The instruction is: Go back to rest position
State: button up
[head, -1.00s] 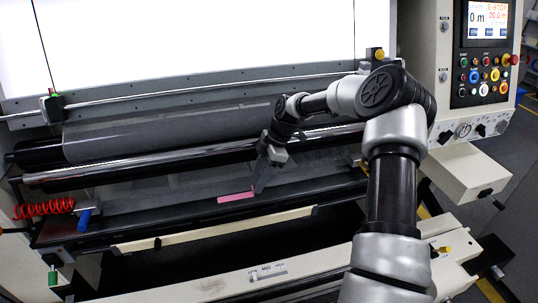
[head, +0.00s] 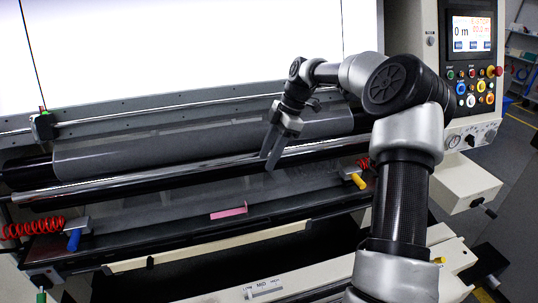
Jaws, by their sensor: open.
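My gripper (head: 272,160) hangs from my folded arm in the head view, pointing down in front of the fabric roll and the chrome bar of the inspection machine. It is open, and I see nothing held in it. Its fingertips are small and dark in the picture. A pink strip (head: 229,212) lies on the dark front ledge (head: 150,228), below and left of my gripper and apart from it.
A blue-handled tool (head: 75,238) with a red coiled hose (head: 32,228) is at the left; a yellow-handled one (head: 355,180) is at the right. The control panel (head: 473,65) stands at the right. The bright backlit screen (head: 180,50) is behind.

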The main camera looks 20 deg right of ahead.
jog(key=s+a+r+m+t+h+p, duration=0.25)
jog(key=s+r+m+h, duration=0.5)
jog(key=s+r, duration=0.95)
jog(key=s+a+m+t+y+p, duration=0.1)
jog(key=s+a+m+t+y, duration=0.2)
jog(key=s+m, duration=0.7)
jog(key=s+a, duration=0.1)
jog(key=s, duration=0.5)
jog(key=shift+a+f+p, duration=0.2)
jog(key=shift+p, duration=0.1)
jog(key=shift+a+m, duration=0.1)
jog(key=shift+m, duration=0.15)
